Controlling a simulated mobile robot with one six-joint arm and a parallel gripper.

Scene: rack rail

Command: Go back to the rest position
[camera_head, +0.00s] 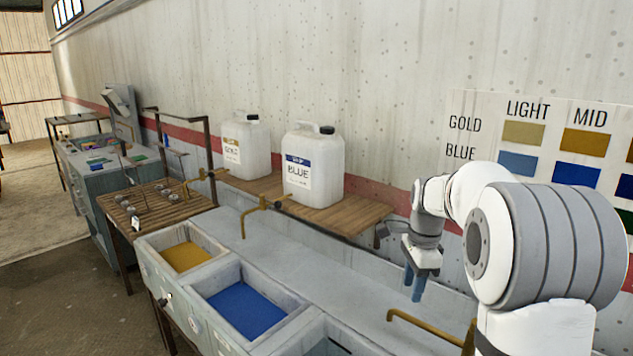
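My gripper (414,284) hangs at the right of the middle, with its blue fingertips pointing down. It is above the grey back ledge of the sink unit, to the right of the blue basin and below the wooden shelf's right end. The two fingers overlap from this angle, so I cannot tell how wide they are apart. Nothing is visible between or below them. My arm, white and grey, fills the right side and hides part of the wall chart.
A gold basin (186,257) and a blue basin (246,309) are in the sink unit, with brass taps (262,204) above. White jugs labelled GOLD (246,146) and BLUE (314,165) stand on the wooden shelf (355,214). A colour chart (523,134) is on the wall.

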